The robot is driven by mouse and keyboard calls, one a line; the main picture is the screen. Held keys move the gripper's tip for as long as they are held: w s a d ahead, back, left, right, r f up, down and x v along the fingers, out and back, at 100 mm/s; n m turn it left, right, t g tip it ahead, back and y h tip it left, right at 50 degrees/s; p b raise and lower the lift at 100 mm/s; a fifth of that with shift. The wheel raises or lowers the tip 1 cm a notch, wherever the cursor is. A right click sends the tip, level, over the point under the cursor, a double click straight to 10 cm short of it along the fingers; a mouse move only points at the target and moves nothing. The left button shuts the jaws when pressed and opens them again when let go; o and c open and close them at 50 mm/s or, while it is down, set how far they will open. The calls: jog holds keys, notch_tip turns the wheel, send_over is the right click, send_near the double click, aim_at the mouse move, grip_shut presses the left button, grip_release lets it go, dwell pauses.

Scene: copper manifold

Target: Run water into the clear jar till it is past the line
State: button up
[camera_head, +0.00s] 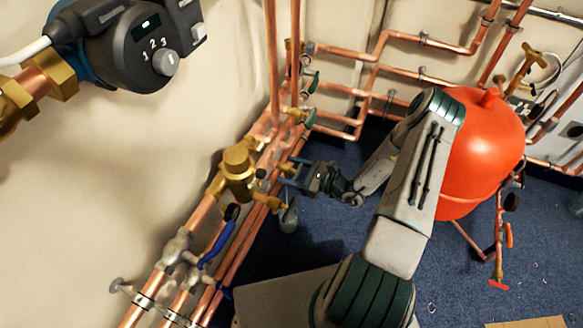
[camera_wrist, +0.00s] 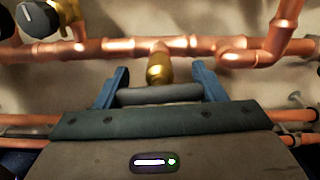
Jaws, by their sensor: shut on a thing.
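The clear jar (camera_head: 289,219) shows in the head view as a small greyish vessel beneath the brass tap (camera_head: 272,202) on the copper pipes. Its line and any water in it are too small to tell. My gripper (camera_head: 287,176) is just above and beside the jar, at the pipes. In the wrist view, its blue fingers (camera_wrist: 162,78) stand either side of a grey bar (camera_wrist: 160,94), which spans the gap in front of a brass fitting (camera_wrist: 159,68). The gripper appears shut on this bar. The jar does not show in the wrist view.
Copper pipes run along the wall, with a large brass valve (camera_head: 238,168) and a blue lever (camera_head: 219,242) to the left of my gripper. A red tank (camera_head: 485,145) stands to the right. Blue carpet (camera_head: 320,225) is clear around the jar's right side.

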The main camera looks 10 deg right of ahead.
jog(key=shift+m, duration=0.7)
jog(key=o, duration=1)
jog(key=shift+d, duration=0.1)
jog(key=p+v, duration=0.3)
jog(key=v, duration=1)
jog(key=shift+s+d, duration=0.25)
jog(key=shift+s, duration=0.05)
